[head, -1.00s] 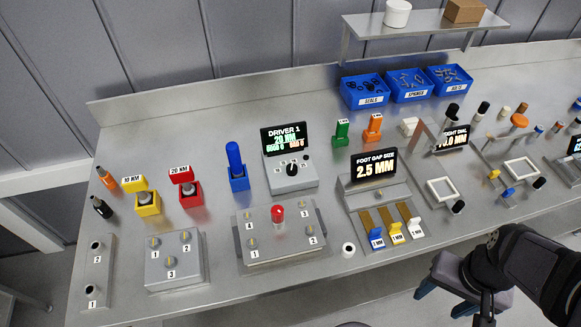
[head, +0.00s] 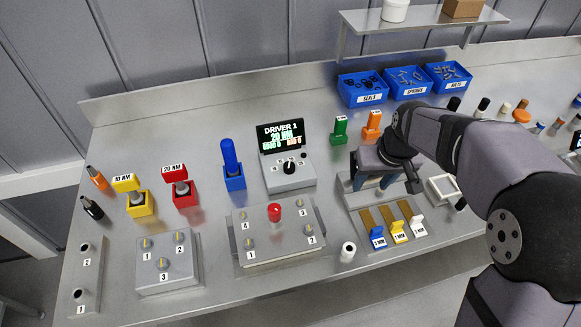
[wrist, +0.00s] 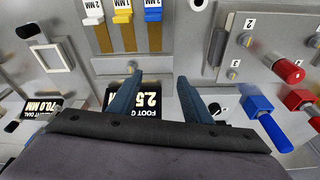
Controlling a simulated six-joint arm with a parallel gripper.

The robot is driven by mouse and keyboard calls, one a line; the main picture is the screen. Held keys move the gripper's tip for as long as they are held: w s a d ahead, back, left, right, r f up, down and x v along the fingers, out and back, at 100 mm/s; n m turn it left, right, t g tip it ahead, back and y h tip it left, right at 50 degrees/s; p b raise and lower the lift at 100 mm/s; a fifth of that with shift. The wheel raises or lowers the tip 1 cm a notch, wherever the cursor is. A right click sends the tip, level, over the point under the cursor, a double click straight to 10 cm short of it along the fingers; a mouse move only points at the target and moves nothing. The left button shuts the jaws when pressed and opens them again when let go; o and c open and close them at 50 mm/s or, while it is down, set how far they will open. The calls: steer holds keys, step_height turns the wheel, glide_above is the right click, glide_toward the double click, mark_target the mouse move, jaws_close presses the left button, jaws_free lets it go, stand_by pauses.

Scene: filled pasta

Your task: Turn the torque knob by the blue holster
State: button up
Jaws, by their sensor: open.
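The torque knob (head: 289,168) is a black dial on the grey controller box (head: 291,181), below the lit DRIVER 1 screen (head: 281,135) that reads 20 NM. The blue holster (head: 234,181) with a blue driver (head: 230,157) upright in it stands just left of that box. My gripper (head: 381,182) is open and empty, to the right of the knob, over the foot gap size unit. In the wrist view my two blue-grey fingers (wrist: 158,92) are spread apart, with the blue holster (wrist: 262,106) to their right.
A fixture plate with a red knob (head: 275,212) lies in front of the box. Yellow (head: 141,204) and red (head: 185,194) holsters stand left. Green (head: 340,129) and orange (head: 372,126) pieces stand behind my gripper. Blue bins (head: 362,90) line the back.

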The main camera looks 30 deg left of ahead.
steer(key=a+f+n+b, duration=0.1)
steer(key=a+n, duration=0.1)
steer(key=a, duration=0.9)
steer(key=n+y, duration=0.2)
glide_toward(289, 165)
steer(key=f, duration=0.1)
steer(key=shift+p+x, duration=1.1)
steer(key=shift+x, duration=2.6)
steer(key=shift+w+a, duration=0.1)
steer(key=c, duration=1.1)
